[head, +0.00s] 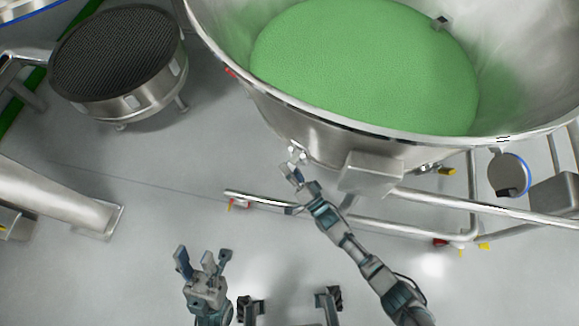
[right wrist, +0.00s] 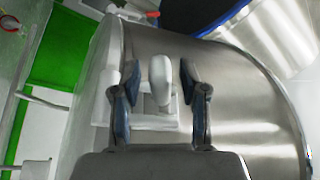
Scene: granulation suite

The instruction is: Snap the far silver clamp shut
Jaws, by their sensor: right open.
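A silver clamp (head: 298,152) sits on the outer wall of the large steel bowl (head: 330,140), below its rim. In the right wrist view its pale rounded lever (right wrist: 160,80) stands out from a light mounting plate (right wrist: 150,118). My right gripper (head: 291,171) is at this clamp. In the right wrist view its two blue-padded fingers (right wrist: 161,88) are open, one on each side of the lever, with small gaps. My left gripper (head: 202,262) is open and empty over the floor, well away from the bowl.
Green powder (head: 365,65) fills much of the bowl. A grey box (head: 370,174) juts from the bowl beside my right forearm, and steel pipes (head: 430,200) run below. A round mesh-topped vessel (head: 120,60) stands at upper left. The floor between is clear.

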